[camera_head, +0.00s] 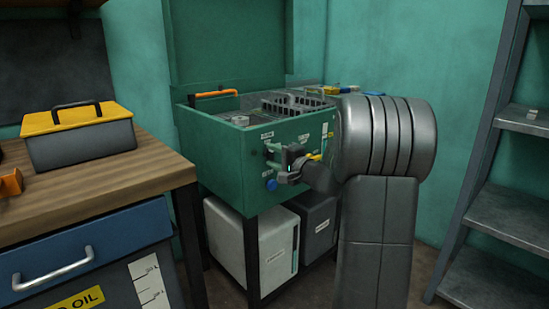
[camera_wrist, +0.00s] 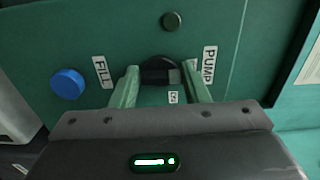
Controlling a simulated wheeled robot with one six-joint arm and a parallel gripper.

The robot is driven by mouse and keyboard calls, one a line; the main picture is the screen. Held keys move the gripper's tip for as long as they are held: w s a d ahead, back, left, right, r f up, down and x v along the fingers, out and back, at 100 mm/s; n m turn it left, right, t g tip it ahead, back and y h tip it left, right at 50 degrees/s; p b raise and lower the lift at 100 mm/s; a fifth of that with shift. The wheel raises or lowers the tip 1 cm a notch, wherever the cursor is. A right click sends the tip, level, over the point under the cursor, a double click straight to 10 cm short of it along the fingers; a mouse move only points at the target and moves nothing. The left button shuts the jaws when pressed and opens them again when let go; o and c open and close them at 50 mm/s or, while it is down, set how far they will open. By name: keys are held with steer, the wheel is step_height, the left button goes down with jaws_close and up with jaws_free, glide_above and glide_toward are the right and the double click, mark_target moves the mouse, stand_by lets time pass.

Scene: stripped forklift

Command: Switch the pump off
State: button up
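The green machine box (camera_head: 217,150) stands on a dark frame with its lid up. In the wrist view its panel shows a PUMP label (camera_wrist: 209,65) and a black knob (camera_wrist: 160,66) beside it. A small label, too small to read surely, sits by the knob. A round dark green lamp or button (camera_wrist: 172,21) looks unlit. My gripper (camera_wrist: 160,84) is open, with one pale green finger on each side of the knob; I cannot tell whether they touch it. In the head view my gripper (camera_head: 279,160) is at the box front and hides the knob.
A blue button (camera_wrist: 67,84) and a FILL label (camera_wrist: 102,72) lie left of the knob in the wrist view. A wooden bench (camera_head: 90,185) with a yellow-lidded toolbox (camera_head: 80,145) stands left. Grey shelving (camera_head: 510,210) stands right. White (camera_head: 275,240) and dark containers sit beneath the box.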

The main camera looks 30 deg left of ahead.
steer(key=o, duration=0.3)
steer(key=p+v, duration=0.2)
steer(key=v, duration=1.2)
steer(key=shift+a, duration=0.2)
steer(key=b+x, duration=0.2)
steer(key=x, duration=1.1)
steer(key=shift+w+a, duration=0.25)
steer(key=shift+a, duration=0.05)
steer(key=shift+d, duration=0.1)
